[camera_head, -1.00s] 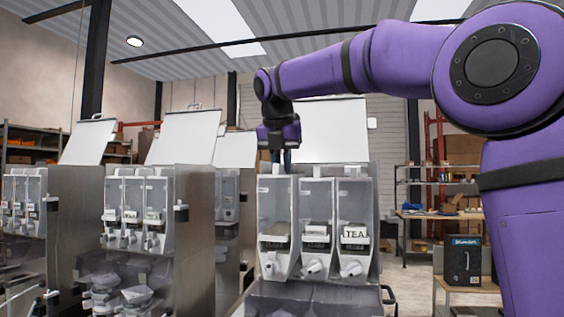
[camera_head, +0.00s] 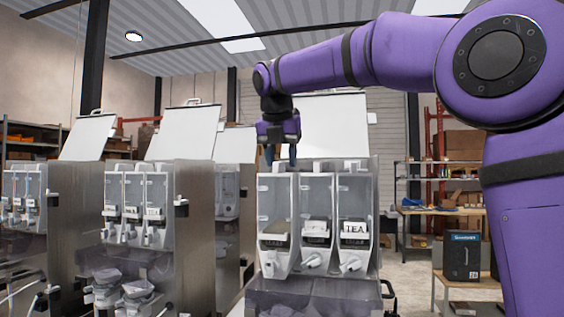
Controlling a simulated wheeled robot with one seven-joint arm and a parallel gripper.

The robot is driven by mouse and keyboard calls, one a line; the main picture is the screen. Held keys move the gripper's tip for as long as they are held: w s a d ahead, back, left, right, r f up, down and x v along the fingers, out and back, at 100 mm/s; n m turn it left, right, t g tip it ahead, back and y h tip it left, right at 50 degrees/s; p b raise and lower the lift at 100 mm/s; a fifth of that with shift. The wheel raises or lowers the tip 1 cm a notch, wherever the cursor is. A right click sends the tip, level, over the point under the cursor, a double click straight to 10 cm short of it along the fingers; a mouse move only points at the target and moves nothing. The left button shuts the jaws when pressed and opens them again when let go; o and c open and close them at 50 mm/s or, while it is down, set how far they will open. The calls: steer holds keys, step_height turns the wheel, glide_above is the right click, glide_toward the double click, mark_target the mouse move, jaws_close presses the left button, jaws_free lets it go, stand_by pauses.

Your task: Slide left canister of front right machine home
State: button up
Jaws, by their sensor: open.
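The front right machine (camera_head: 315,292) holds three clear-fronted canisters side by side. The left canister (camera_head: 275,205) shows a dark olive fill in its lower part and a white spout below. The middle canister (camera_head: 317,205) and the right canister (camera_head: 354,203), marked TEA, stand close beside it. My gripper (camera_head: 280,158) points down just above and behind the left canister's top. Its fingers are apart, with their tips near the machine's top edge and partly hidden. I see nothing held. I cannot tell whether the fingers touch the canister, or how far back it sits.
A raised white lid (camera_head: 330,125) stands behind my gripper. Other dispensers (camera_head: 140,210) with raised lids stand at the left. A dark box (camera_head: 461,257) sits on a low bench at the right. Shelves line the back, and open floor lies right of the machine.

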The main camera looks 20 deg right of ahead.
steer(key=v, duration=0.9)
steer(key=shift+s+r, duration=0.15)
steer(key=shift+r, duration=0.2)
steer(key=shift+a, duration=0.15)
